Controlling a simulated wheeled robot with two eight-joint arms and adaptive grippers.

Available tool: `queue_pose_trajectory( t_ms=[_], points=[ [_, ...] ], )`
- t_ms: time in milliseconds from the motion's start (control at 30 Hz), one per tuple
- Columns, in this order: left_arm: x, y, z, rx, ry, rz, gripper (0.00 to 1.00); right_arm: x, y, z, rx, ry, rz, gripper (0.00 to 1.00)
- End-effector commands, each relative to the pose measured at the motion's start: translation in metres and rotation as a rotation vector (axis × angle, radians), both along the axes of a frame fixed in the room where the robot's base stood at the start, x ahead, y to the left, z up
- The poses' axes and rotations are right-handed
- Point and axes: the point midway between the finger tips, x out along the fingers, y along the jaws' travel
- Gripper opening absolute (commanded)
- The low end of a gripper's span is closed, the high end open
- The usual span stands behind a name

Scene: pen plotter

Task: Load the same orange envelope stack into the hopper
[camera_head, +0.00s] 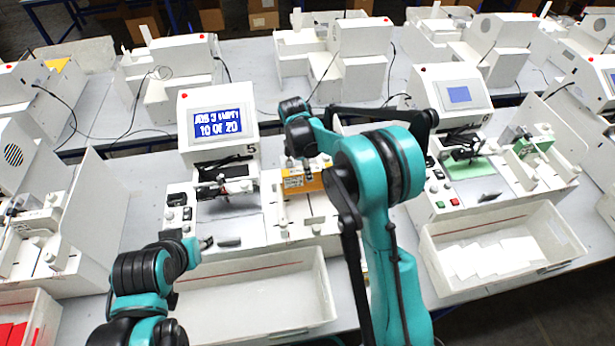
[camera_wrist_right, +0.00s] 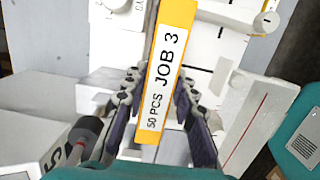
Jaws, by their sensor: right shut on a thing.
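The orange envelope stack (camera_head: 298,182) is at the right side of plotter 5, over the white hopper area (camera_head: 285,225). In the right wrist view the stack (camera_wrist_right: 167,75) stands between my fingers, with a white label reading JOB 3, 50 PCS. My right gripper (camera_wrist_right: 160,105) is shut on it. In the head view my right arm hides most of that gripper and part of the stack. I cannot tell whether the stack touches the hopper floor. My left gripper (camera_head: 205,243) is low at the plotter's front left, its fingers unclear.
Plotter 5's screen (camera_head: 220,122) reads JOB 3 EMPTY, 10 OF 20. An open white bin (camera_head: 250,262) stands in front of it. Plotter 6 (camera_head: 455,95) stands to the right, with a bin of white envelopes (camera_head: 500,285). More machines line the tables behind.

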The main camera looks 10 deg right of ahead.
Motion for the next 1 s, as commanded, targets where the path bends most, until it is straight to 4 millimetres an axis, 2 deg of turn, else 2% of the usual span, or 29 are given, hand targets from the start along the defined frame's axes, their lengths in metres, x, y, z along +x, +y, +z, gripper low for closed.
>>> queue_pose_trajectory(
  t_ms=[200, 600, 633, 700, 1000],
  points=[
    [0.0, 0.0, -0.001, 0.0, 0.0, 0.0, 0.4, 0.0, 0.0, -0.031, 0.0, 0.0, 0.0, 0.0],
    [0.0, 0.0, -0.006, 0.0, 0.0, 0.0, 0.4, 0.0, 0.0, -0.038, 0.0, 0.0, 0.0, 0.0],
    [0.0, 0.0, -0.005, 0.0, 0.0, 0.0, 0.4, 0.0, 0.0, -0.037, 0.0, 0.0, 0.0, 0.35],
    [0.0, 0.0, -0.005, 0.0, 0.0, 0.0, 0.4, 0.0, 0.0, -0.036, 0.0, 0.0, 0.0, 0.47],
    [0.0, 0.0, -0.003, 0.0, 0.0, 0.0, 0.4, 0.0, 0.0, -0.035, 0.0, 0.0, 0.0, 0.47]
  ],
)
